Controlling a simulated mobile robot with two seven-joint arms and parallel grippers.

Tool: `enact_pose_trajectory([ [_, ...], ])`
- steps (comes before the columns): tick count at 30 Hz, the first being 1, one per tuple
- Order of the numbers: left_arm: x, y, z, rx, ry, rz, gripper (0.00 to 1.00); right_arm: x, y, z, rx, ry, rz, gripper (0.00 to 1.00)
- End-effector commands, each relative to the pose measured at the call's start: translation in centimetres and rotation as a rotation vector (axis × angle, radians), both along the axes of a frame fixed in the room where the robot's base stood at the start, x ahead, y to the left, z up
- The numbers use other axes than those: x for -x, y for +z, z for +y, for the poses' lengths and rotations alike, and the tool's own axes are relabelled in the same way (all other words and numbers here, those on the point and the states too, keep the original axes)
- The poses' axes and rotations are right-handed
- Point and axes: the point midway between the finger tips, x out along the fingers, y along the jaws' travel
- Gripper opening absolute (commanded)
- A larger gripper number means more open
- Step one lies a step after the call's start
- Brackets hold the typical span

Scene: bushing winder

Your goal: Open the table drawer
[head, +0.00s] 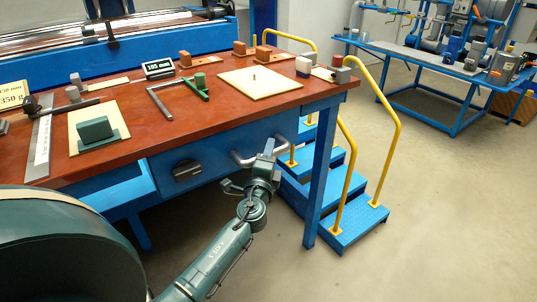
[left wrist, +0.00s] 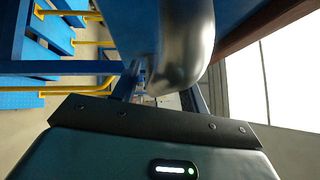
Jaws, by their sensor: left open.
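The work table (head: 140,133) has a red-brown top and a blue frame. My left gripper (head: 267,154) is open at the right end of this handle. In the left wrist view the handle (left wrist: 186,45) is large and close, in front of and partly between the open fingers (left wrist: 160,92). I cannot tell whether they touch it. The drawer front looks flush with the frame. My right gripper is not in view.
A blue open shelf or drawer (head: 112,192) juts out farther left. Blue steps (head: 345,222) with yellow rails (head: 388,100) stand right of the table leg (head: 318,185). The floor in front right is clear.

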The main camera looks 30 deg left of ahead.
Motion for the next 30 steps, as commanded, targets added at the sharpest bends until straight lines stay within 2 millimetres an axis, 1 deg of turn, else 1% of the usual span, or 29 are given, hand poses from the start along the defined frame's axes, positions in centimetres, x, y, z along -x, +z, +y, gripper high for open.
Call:
enact_pose_trajectory([
  [4, 0.01, 0.00, 0.01, 0.000, 0.000, 0.000, 0.44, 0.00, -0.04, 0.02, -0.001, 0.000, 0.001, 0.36],
  [5, 0.01, 0.00, 0.00, 0.000, 0.000, 0.000, 0.42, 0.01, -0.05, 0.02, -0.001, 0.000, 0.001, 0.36],
  [18, 0.04, -0.02, -0.03, 0.000, 0.000, 0.000, 0.06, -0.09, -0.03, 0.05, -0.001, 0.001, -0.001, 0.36],
  [21, 0.04, -0.02, -0.03, 0.000, 0.000, 0.000, 0.00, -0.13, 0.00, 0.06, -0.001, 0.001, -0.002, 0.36],
  [30, 0.05, -0.03, -0.06, 0.001, 0.000, 0.000, 0.00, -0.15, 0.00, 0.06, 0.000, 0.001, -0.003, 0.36],
])
